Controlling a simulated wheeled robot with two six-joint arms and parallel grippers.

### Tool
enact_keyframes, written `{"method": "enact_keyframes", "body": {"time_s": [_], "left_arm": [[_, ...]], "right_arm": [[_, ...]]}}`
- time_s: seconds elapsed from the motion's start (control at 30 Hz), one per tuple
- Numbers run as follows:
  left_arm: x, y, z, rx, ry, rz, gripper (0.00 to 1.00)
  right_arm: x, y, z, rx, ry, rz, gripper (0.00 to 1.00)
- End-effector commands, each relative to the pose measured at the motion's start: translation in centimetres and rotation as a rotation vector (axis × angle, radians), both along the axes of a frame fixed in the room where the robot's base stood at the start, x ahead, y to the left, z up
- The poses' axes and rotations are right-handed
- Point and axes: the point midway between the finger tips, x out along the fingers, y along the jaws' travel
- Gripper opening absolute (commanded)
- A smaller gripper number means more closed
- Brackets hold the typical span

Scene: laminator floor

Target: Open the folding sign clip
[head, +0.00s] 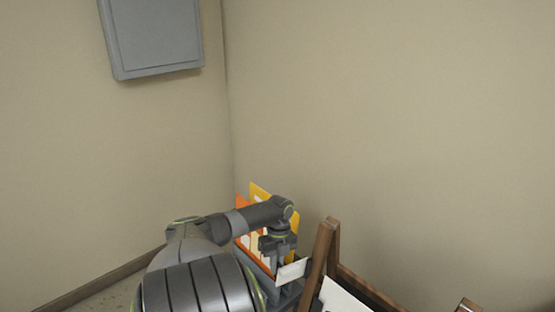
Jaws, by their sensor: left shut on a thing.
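An orange panel (242,212) and a yellow panel (262,192) with white patches stand close together near the wall corner; they look like the folding sign. My left arm reaches over from the lower left and covers part of them. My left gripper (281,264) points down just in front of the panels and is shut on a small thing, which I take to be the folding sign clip. The clip itself is too small and hidden to make out. A small white piece (292,271) shows right beside the fingertips. My right gripper is not in view.
A brown wooden frame (320,258) rises close to the right of my left gripper, with a white sheet (342,298) inside it. A grey wall box (155,35) hangs at upper left. Beige walls meet behind the panels.

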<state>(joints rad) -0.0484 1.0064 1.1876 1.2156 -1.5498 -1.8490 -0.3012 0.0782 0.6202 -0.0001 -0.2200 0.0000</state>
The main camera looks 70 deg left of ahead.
Motion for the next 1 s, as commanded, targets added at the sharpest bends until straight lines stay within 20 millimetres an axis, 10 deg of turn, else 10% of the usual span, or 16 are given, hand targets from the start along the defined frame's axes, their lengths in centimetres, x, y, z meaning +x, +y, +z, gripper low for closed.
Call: {"method": "enact_keyframes", "body": {"time_s": [0.47,0.63,1.0], "left_arm": [[0.09,0.04,0.00,0.000,-0.002,0.003,0.00],[0.07,0.04,-0.01,-0.001,-0.001,0.002,0.31],[0.21,0.35,0.88,0.002,0.000,0.002,0.31]], "right_arm": [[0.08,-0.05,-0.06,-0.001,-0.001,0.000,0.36],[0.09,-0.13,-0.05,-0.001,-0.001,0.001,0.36],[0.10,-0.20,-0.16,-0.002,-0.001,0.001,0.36]]}}
